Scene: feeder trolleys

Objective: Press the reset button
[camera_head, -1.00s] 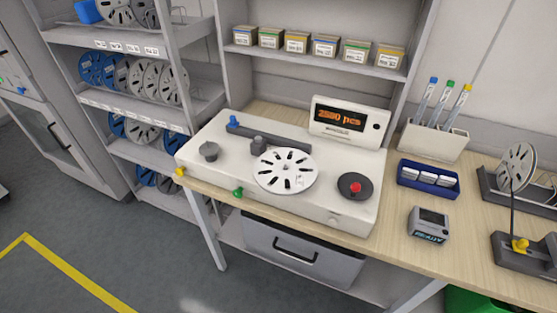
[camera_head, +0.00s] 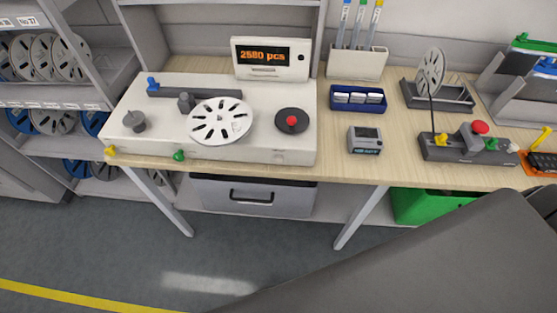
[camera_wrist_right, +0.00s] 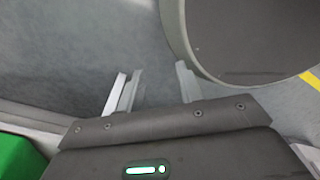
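The counting machine (camera_head: 270,148) is a white box on the wooden bench in the head view. A red knob or button (camera_head: 292,120) sits on its round black disc at the right. Another red mushroom-shaped button (camera_head: 480,127) stands on a grey control box (camera_head: 455,150) further right, beside yellow and green parts. I cannot read which one is marked reset. My right gripper (camera_wrist_right: 156,76) shows in the right wrist view with its two fingers apart and nothing between them, over the grey floor. My left gripper is out of view.
A display (camera_head: 271,60) on the machine reads 2580 pcs. A white slotted reel (camera_head: 219,121) lies on the machine. A blue tray (camera_head: 358,107) and a small grey device (camera_head: 365,140) stand between the two red buttons. A green bin (camera_head: 425,207) sits below. My grey arm link covers the lower right.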

